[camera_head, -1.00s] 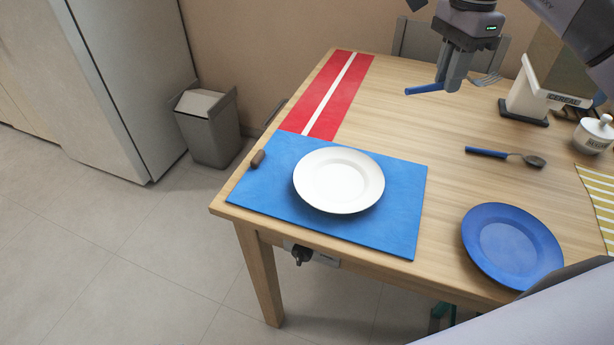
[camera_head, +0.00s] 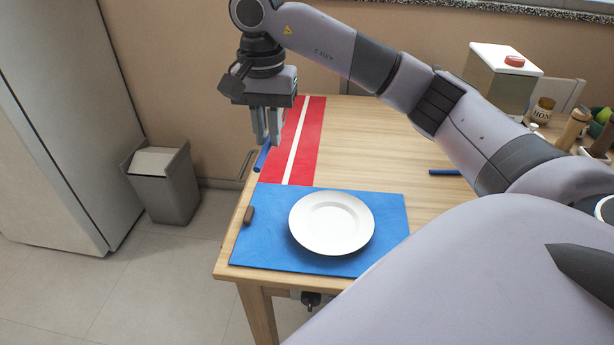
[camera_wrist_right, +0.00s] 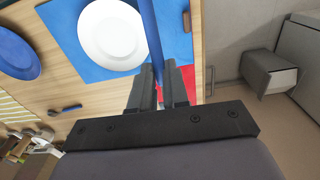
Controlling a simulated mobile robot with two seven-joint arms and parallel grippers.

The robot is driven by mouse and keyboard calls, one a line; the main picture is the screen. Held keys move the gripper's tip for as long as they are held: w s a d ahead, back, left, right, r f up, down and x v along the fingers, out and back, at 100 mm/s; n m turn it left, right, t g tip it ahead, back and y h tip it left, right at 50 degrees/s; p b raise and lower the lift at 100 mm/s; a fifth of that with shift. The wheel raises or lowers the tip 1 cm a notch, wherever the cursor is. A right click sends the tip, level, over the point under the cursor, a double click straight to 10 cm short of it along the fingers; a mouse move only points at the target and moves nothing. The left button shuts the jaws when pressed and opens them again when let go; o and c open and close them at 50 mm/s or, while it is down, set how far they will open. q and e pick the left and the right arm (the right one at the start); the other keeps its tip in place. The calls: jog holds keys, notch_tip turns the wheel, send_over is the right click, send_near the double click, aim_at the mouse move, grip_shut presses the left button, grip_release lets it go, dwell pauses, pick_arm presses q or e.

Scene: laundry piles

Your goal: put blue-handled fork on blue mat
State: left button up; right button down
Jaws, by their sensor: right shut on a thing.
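My right gripper (camera_head: 268,142) is shut on the blue-handled fork (camera_head: 262,156) and holds it above the red runner, near the table's left edge. The fork's blue handle also shows in the right wrist view (camera_wrist_right: 151,40), running out from between the fingers; its tines are hidden. The blue mat (camera_head: 265,250) lies at the table's front left corner, nearer than the gripper. A white plate (camera_head: 332,222) sits on the mat, right of its middle. My left gripper is not in view.
A small brown object (camera_head: 248,215) lies on the mat's left edge. The red runner with a white stripe (camera_head: 308,150) lies behind the mat. A blue-handled spoon (camera_wrist_right: 65,109) and a blue plate (camera_wrist_right: 16,55) are on the table. A grey bin (camera_head: 170,190) stands on the floor.

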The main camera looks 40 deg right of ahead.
jog(key=shift+w+a, duration=0.1)
jog(key=shift+a, duration=0.25)
send_over(273, 224)
notch_tip(273, 224, down, 15)
jog(key=shift+r, duration=0.15)
jog(key=shift+f, duration=2.7)
jog(key=shift+f, duration=0.1)
jog(key=c, duration=1.1)
grip_release()
